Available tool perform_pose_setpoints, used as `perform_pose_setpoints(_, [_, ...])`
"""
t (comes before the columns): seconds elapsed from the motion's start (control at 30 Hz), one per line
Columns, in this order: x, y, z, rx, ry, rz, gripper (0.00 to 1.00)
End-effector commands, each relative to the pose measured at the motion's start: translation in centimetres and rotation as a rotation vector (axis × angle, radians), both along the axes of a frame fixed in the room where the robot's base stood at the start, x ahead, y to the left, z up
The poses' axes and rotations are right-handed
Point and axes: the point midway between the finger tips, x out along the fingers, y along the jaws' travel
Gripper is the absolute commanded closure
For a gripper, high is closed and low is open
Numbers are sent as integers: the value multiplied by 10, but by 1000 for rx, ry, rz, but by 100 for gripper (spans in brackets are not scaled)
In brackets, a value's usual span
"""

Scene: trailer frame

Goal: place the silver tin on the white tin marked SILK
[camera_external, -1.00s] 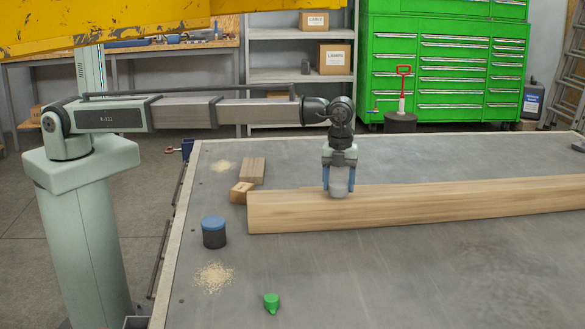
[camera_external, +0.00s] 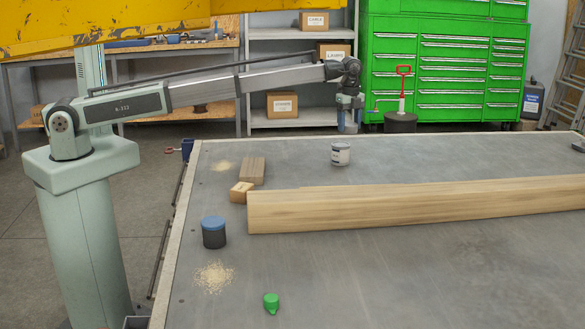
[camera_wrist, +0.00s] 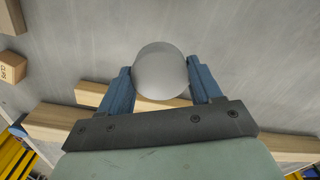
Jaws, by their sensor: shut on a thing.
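My gripper (camera_external: 348,126) is raised at the back of the table in the external view, above and apart from the white tin. In the wrist view my gripper (camera_wrist: 160,85) is shut on the silver tin (camera_wrist: 160,70), whose round grey top shows between the blue fingers. In the external view the held tin is small and hard to make out. The white tin (camera_external: 340,155) stands upright on the table behind the long wooden beam. It has a dark label, too small to read. I cannot make out the white tin in the wrist view.
The long beam (camera_external: 420,205) crosses the table (camera_external: 400,285). Two wood blocks (camera_external: 252,170) (camera_external: 241,192), a blue-lidded dark jar (camera_external: 214,232), sawdust (camera_external: 214,277) and a green item (camera_external: 271,302) lie to the left and front. The table around the white tin is clear.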

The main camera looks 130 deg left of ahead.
Motion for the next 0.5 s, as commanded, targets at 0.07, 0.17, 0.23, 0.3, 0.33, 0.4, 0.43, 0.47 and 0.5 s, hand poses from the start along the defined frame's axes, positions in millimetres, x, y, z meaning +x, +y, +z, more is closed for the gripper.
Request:
perform_pose_setpoints(0.07, [-23, 26, 4, 0, 0, 52, 69])
perform_pose_setpoints(0.17, [-47, 50, 7, 1, 0, 103, 69])
perform_pose_setpoints(0.23, [-61, 62, 9, 1, 0, 134, 69])
perform_pose_setpoints(0.3, [-72, 72, 11, 1, 0, 157, 69])
perform_pose_setpoints(0.33, [-76, 75, 12, 1, 0, 165, 69])
perform_pose_setpoints(0.4, [-83, 81, 12, 0, 0, 178, 69])
perform_pose_setpoints(0.43, [-85, 82, 13, 0, 0, 182, 69])
perform_pose_setpoints(0.47, [-86, 84, 12, 0, 0, 185, 69])
perform_pose_setpoints(0.5, [-88, 85, 11, 0, 0, 188, 69])
